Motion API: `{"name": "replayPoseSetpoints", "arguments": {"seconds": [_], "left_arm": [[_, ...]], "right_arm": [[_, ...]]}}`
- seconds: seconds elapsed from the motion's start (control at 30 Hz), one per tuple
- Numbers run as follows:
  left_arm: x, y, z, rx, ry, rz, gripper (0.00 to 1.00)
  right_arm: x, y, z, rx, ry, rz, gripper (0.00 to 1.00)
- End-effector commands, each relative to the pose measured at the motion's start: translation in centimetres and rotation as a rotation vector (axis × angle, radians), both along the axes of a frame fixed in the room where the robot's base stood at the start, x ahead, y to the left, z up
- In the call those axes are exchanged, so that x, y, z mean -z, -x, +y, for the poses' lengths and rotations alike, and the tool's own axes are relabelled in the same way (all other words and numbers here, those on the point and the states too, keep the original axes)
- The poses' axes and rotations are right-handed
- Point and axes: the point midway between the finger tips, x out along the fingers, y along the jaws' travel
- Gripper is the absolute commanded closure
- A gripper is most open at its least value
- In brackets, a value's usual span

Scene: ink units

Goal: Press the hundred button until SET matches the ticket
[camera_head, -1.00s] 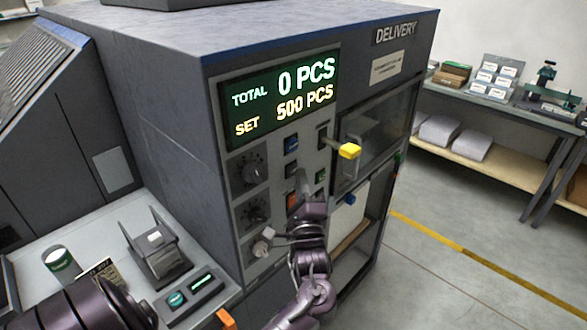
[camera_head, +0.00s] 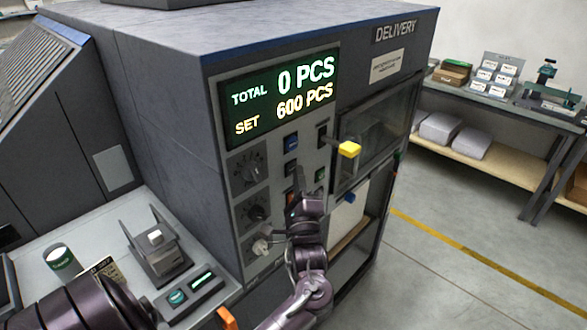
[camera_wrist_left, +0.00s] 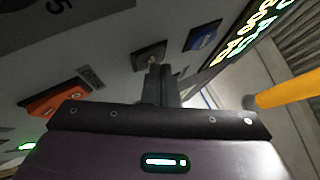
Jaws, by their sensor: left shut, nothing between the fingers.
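The display (camera_head: 281,101) on the machine's front reads TOTAL 0 PCS and SET 600 PCS. Below it are a blue button (camera_head: 291,143) and a dark button under that. My left gripper (camera_head: 298,178) is shut and empty, its tips pointing up at the panel by the dark button, partly covering it. In the left wrist view the closed fingers (camera_wrist_left: 160,82) stand in front of the dark button (camera_wrist_left: 149,55), with the blue button (camera_wrist_left: 201,36) and an orange button (camera_wrist_left: 57,101) at either side. I cannot tell whether they touch. No ticket figure is readable. My right gripper is out of view.
A yellow-tipped lever (camera_head: 349,150) juts out right of the buttons. Black knobs (camera_head: 248,170) line the panel's left. A counter (camera_head: 95,235) with a small stand and a cup is at lower left. The floor to the right is clear.

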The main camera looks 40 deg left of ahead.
Motion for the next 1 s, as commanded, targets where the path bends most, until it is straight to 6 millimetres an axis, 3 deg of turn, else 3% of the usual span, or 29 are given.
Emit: {"name": "replayPoseSetpoints", "arguments": {"seconds": [0.5,1.0], "left_arm": [[-0.1,0.0,0.3,-0.002,0.000,-0.001,1.00],[0.0,0.2,-1.5,-0.002,0.000,-0.001,1.00]], "right_arm": [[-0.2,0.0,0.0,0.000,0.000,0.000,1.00],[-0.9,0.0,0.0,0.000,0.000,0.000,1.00]]}}
